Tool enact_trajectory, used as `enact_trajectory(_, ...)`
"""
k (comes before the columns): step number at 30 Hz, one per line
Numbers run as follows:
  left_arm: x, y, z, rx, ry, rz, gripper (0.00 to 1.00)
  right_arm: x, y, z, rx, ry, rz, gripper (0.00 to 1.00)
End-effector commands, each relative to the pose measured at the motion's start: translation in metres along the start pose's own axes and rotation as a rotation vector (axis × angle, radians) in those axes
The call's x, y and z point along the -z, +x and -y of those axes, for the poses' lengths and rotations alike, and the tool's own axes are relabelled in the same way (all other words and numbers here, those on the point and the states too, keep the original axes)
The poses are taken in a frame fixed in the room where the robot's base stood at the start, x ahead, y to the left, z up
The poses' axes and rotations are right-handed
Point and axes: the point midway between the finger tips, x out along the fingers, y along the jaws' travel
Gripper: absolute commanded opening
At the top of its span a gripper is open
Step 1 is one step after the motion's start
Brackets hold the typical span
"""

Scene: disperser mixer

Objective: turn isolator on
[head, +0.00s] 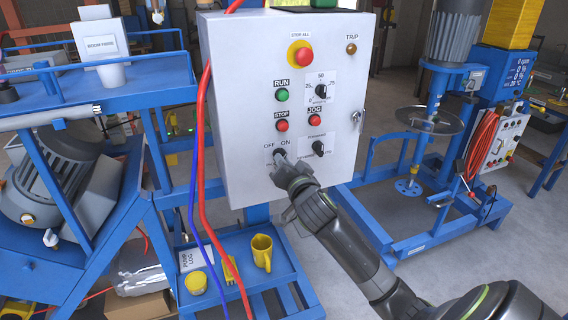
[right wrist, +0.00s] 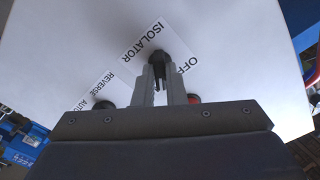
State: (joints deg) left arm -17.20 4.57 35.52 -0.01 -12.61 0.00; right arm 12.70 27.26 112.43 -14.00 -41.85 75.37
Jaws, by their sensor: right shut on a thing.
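The isolator switch (head: 279,154) is a black rotary knob low on the front of the white control box (head: 225,100), under an OFF/ON label. My right gripper (head: 283,168) reaches it from below right. In the right wrist view the jaws (right wrist: 159,85) are shut on the black isolator knob (right wrist: 159,60), with the ISOLATOR and OFF lettering beside it. The gripper hides much of the knob, so I cannot tell which way it points. My left gripper is not in view.
Close by on the panel are a forward/reverse selector (head: 318,148), a red STOP button (head: 282,126) and a red JOG button (head: 314,120). Red hose (head: 201,140) hangs along the box's left edge. A blue shelf below holds a yellow jug (head: 261,250).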

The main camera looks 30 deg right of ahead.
Motion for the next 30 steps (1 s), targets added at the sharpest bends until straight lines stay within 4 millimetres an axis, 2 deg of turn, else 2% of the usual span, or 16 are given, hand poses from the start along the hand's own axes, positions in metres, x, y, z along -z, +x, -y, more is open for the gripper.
enact_trajectory(20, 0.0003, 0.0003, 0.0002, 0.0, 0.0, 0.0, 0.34, -0.0003, 0.0, -0.0001, -0.001, 0.061, 0.001, 0.0)
enact_trajectory(21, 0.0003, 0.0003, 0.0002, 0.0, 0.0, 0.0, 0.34, -0.0003, 0.0, -0.0001, 0.0, 0.061, 0.001, 0.16)
enact_trajectory(25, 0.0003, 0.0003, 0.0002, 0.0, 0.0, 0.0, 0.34, -0.0003, 0.0, -0.0001, 0.0, 0.06, 0.001, 0.33)
enact_trajectory(30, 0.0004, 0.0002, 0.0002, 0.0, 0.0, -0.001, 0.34, -0.0002, 0.0, 0.0, 0.0, 0.059, 0.0, 0.33)
